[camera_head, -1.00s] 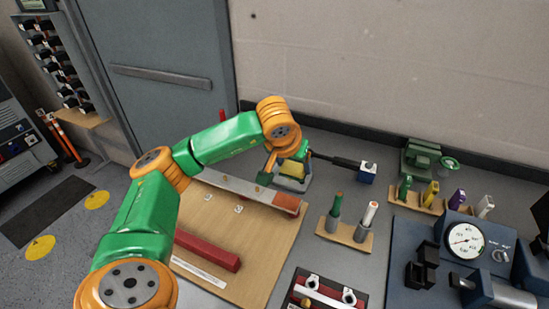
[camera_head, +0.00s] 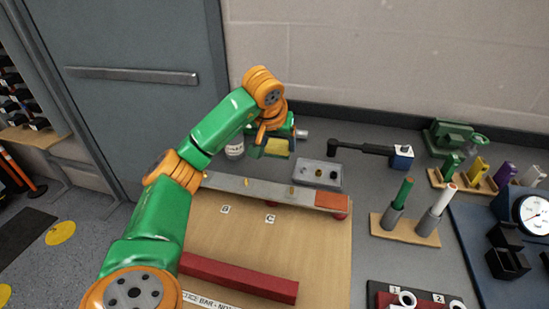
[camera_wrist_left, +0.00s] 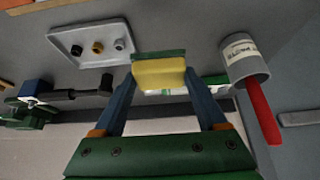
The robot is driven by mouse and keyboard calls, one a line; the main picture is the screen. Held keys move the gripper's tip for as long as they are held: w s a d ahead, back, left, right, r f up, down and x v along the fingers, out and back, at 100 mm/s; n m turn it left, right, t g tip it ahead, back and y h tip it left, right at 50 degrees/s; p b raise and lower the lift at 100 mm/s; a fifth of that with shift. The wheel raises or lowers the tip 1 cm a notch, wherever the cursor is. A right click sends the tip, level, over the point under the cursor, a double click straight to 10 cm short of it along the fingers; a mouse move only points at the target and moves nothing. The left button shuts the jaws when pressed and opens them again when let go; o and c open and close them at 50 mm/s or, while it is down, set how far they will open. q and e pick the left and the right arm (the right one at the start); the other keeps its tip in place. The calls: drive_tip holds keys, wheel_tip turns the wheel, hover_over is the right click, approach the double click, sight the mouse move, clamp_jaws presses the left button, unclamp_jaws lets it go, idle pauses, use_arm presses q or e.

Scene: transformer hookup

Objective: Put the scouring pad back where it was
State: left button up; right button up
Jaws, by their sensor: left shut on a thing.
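The scouring pad (camera_head: 277,148) is a yellow block with a green layer. My left gripper (camera_head: 276,144) is shut on it and holds it at the back of the bench, left of the small grey tray (camera_head: 318,181). In the left wrist view the pad (camera_wrist_left: 159,74) sits between the blue fingers of the left gripper (camera_wrist_left: 160,86), green layer on its far side. The tray (camera_wrist_left: 73,50) is apart from it and carries several small fittings. I cannot tell whether the pad touches the bench. My right gripper is not in view.
A labelled can (camera_head: 235,150) stands left of the pad; a red handle (camera_wrist_left: 263,112) shows at it in the left wrist view. A black tool with a blue-and-white block (camera_head: 401,157) lies right. In front is a wooden board (camera_head: 230,250) with a long metal bar (camera_head: 255,188).

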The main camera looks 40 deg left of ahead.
sight(270, 146)
use_arm(q)
drive_tip(key=a+f, duration=0.1)
drive_tip(key=f, duration=0.1)
drive_tip(key=w+a+f, duration=0.1)
drive_tip(key=a+f, duration=0.1)
drive_tip(key=shift+w+a, duration=0.15)
drive_tip(key=shift+w, duration=0.05)
drive_tip(key=f, duration=0.2)
drive_tip(key=shift+d+f+p, duration=0.2)
drive_tip(key=shift+f+p, duration=0.1)
drive_tip(key=shift+p, duration=0.1)
drive_tip(key=shift+f, duration=0.3)
drive_tip(key=o, duration=1.1)
drive_tip(key=shift+w, duration=0.1)
drive_tip(key=shift+r, duration=0.25)
drive_tip(key=v, duration=1.1)
drive_tip(key=shift+s+d+r, duration=0.1)
drive_tip(key=shift+s+r, duration=0.2)
drive_tip(key=shift+r, duration=0.1)
